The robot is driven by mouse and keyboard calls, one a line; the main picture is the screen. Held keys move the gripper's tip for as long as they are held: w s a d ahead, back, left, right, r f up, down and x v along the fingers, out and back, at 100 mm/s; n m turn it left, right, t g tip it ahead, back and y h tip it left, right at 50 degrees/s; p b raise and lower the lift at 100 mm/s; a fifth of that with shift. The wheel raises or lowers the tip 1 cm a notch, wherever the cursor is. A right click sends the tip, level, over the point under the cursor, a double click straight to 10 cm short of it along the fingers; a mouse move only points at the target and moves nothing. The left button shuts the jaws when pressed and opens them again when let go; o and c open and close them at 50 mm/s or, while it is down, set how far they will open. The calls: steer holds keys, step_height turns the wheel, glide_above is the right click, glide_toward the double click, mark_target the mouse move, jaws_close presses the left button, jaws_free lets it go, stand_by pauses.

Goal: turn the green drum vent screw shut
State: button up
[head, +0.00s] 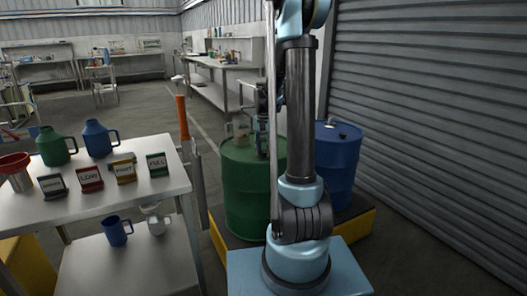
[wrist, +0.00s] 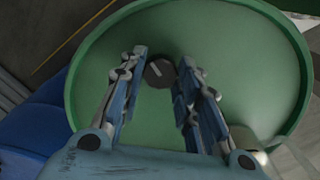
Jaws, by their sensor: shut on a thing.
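The green drum (head: 245,195) stands upright behind my arm in the head view. Its round green lid (wrist: 235,60) fills most of the wrist view. The vent screw (wrist: 159,73) is a small dark round knob with a pale line across its top. My gripper (wrist: 161,62) points down at the lid with one finger on each side of the screw and is shut on it. In the head view my gripper (head: 262,145) is over the drum top, partly hidden by my arm, and the screw cannot be made out there.
A blue drum (head: 336,165) stands close to the right of the green drum on a yellow-edged platform (head: 352,228). A white table (head: 100,200) with jugs and small signs is at left. A shutter wall (head: 430,120) closes the right side. Open floor lies behind.

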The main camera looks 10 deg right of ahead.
mark_target(264, 152)
stand_by(0.4)
steer(key=o, duration=1.1)
steer(key=shift+r, duration=0.1)
step_height(264, 152, up, 12)
steer(key=shift+f, duration=0.15)
